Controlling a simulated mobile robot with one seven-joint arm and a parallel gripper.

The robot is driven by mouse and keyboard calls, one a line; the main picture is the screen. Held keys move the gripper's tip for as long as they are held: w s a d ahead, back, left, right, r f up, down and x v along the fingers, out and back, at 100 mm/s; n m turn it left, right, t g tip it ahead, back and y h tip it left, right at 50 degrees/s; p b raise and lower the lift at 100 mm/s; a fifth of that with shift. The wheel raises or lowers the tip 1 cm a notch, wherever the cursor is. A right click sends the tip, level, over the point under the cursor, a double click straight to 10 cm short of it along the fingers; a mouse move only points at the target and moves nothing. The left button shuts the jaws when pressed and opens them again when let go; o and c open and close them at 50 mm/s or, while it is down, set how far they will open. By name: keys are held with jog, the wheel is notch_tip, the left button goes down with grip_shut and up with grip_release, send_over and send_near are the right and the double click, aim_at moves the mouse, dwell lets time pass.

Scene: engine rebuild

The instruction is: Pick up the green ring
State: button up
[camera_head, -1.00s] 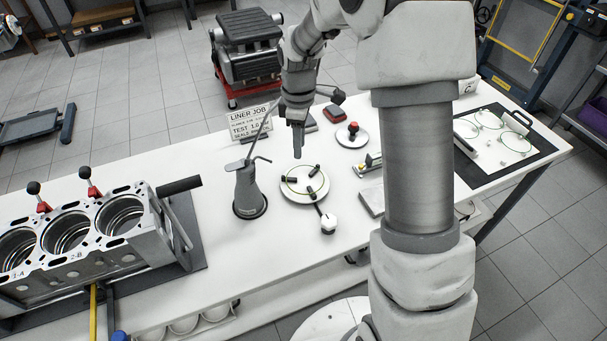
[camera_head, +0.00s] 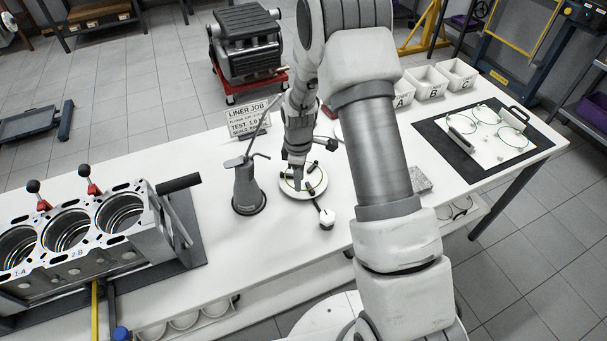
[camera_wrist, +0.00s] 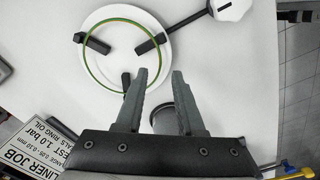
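The green ring (camera_wrist: 84,56) lies around black jaws on a round white fixture (camera_wrist: 108,84), seen in the wrist view. The same white fixture (camera_head: 314,192) stands mid-table in the head view, partly covered by my gripper (camera_head: 298,182). In the wrist view my gripper (camera_wrist: 159,74) is open, with nothing between its fingers. Its fingertips appear near the ring's lower right edge. I cannot tell whether they touch it. More thin green rings (camera_head: 513,118) show on a white board at the right of the table.
A grey oil can (camera_head: 247,188) stands just left of the fixture, and a sign (camera_head: 246,118) stands behind it. The fixture's rod ends in a white knob (camera_head: 327,219). An engine block (camera_head: 90,245) fills the table's left end. Labelled bins (camera_head: 428,82) stand at the back right.

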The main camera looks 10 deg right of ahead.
jog(key=shift+f, duration=1.3)
jog(key=shift+f+b, duration=0.25)
jog(key=shift+b, duration=0.1)
grip_shut()
dwell(1.0)
